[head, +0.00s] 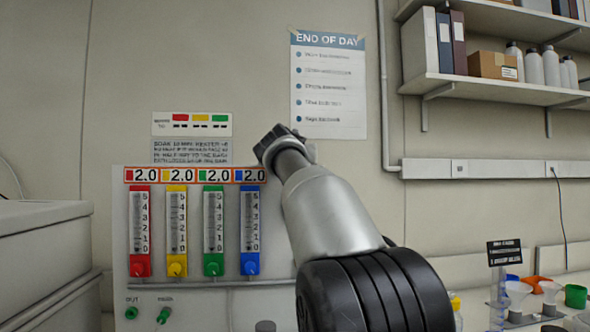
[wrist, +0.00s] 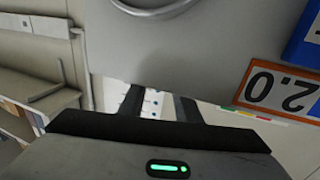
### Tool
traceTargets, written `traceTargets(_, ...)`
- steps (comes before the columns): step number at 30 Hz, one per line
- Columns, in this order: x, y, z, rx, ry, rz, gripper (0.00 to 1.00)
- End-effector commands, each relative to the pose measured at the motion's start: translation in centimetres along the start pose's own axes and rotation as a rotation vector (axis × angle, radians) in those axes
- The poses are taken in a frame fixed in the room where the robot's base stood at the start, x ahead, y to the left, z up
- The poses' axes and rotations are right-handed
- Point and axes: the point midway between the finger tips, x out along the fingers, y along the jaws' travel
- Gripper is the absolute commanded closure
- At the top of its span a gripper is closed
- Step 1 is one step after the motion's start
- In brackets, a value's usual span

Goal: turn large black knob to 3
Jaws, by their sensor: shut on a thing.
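My gripper (head: 280,146) is at the upper right of the grey control panel (head: 120,215), beside the orange-framed readouts. In the wrist view the two dark fingers of my gripper (wrist: 160,104) stand a little apart, their tips at the edge of a grey surface. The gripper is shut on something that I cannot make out. I cannot pick out a large black knob. My arm covers the right part of the panel. A dark grey round thing (head: 265,326) is cut off at the bottom of the head view; I cannot tell what it is.
The panel carries red, yellow, green and blue gauges with readouts (head: 195,175) at 2.0. A green knob (head: 164,315) sits lower left. A poster (head: 328,90) hangs behind my gripper. A wall shelf (head: 500,88) and a bench with funnels (head: 517,293) are at right.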

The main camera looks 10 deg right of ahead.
Motion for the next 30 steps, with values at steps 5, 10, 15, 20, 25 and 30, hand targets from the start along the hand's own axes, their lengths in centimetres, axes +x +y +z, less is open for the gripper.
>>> traceTargets(5,0.08,-0.36,0.16,-0.003,-0.001,0.076,0.92)
traceTargets(10,0.11,-0.36,0.15,-0.001,-0.002,0.125,0.92)
traceTargets(15,0.10,-0.30,0.12,-0.001,-0.002,0.146,0.92)
traceTargets(20,0.12,-0.28,0.16,0.000,-0.003,0.150,0.92)
traceTargets(25,0.13,-0.27,0.17,-0.001,-0.003,0.149,0.92)
traceTargets(30,0.12,-0.25,0.16,-0.001,-0.003,0.149,0.51)
